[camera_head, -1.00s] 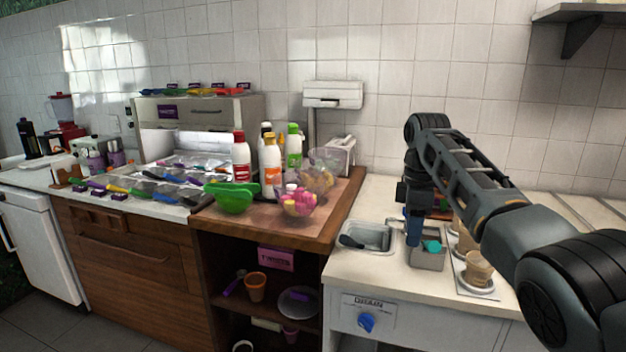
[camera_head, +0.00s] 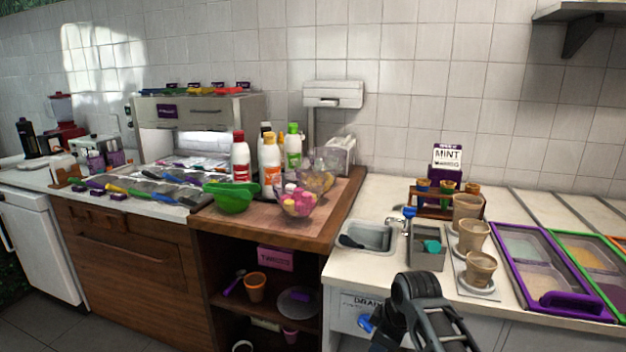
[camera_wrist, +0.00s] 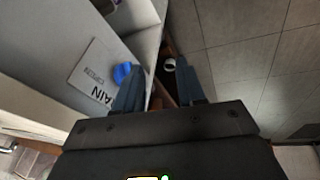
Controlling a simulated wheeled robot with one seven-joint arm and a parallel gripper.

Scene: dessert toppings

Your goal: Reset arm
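My gripper (camera_wrist: 162,84) shows in the wrist view with its two blue fingers apart and nothing between them. My arm (camera_head: 424,315) is folded low in front of the right counter in the head view. The gripper's fingertips cannot be made out there. In the wrist view the gripper points down past the counter front, with the blue knob (camera_wrist: 123,72) and the drain sign (camera_wrist: 95,74) beside the left finger. Tiled floor (camera_wrist: 245,50) lies at the right.
The right counter (camera_head: 385,205) holds a sink (camera_head: 369,236), a metal bin with a teal item (camera_head: 428,255), brown cups (camera_head: 474,234) and a purple-framed tray (camera_head: 505,268). The wooden counter (camera_head: 340,205) at left carries bottles and bowls. Open shelves (camera_head: 262,312) are below it.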

